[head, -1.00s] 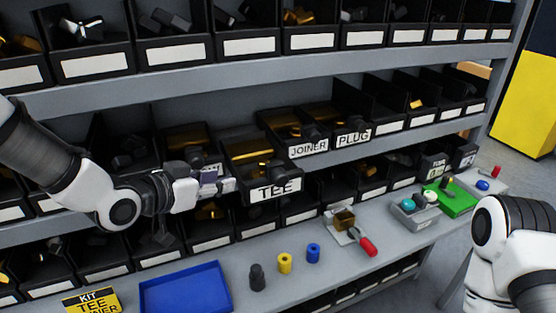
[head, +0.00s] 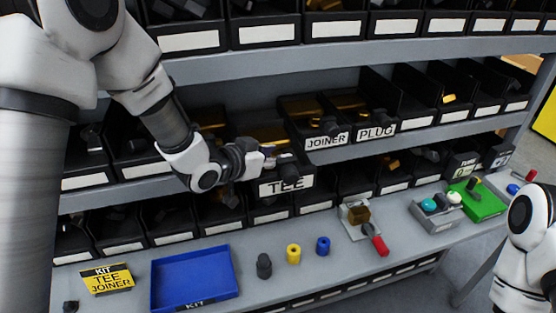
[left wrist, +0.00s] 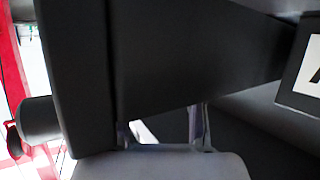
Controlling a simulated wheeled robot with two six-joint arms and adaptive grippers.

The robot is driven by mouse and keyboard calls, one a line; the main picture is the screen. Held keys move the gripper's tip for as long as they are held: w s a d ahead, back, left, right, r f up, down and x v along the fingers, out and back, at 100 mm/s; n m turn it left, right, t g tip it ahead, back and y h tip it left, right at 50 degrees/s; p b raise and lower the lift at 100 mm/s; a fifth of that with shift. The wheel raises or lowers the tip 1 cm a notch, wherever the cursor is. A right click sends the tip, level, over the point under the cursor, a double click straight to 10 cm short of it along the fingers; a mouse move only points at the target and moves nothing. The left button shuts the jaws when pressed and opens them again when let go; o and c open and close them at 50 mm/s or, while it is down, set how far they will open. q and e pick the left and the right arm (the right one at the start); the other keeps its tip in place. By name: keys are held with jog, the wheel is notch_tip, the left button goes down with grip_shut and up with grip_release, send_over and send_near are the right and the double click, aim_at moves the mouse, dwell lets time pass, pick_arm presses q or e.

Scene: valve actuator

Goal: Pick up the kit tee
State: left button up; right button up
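The bin labelled TEE (head: 286,184) sits on the middle shelf. Brass-coloured fittings (head: 262,134) show inside it, and a dark lump (head: 288,169) sits just above its label. My left gripper (head: 277,157) is at the front of this bin, over its opening, partly hidden against the dark contents. In the left wrist view its two fingers (left wrist: 165,130) stand apart with a dark bin wall close behind them, and no fitting can be made out between them. My right gripper is out of view; only part of that arm shows at the right edge.
Bins labelled JOINER (head: 327,141) and PLUG (head: 377,131) stand right of the TEE bin. Below, the bench holds a blue tray (head: 195,278), a kit card (head: 107,279), several small cylinders, a red-handled fixture (head: 375,240) and a green board (head: 478,202).

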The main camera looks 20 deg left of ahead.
pick_arm(q)
jog(key=shift+s+a, duration=0.1)
jog(key=shift+s, duration=0.05)
jog(key=shift+c, duration=1)
jog(key=shift+s+a, duration=0.1)
grip_shut()
jog(key=shift+r, duration=0.15)
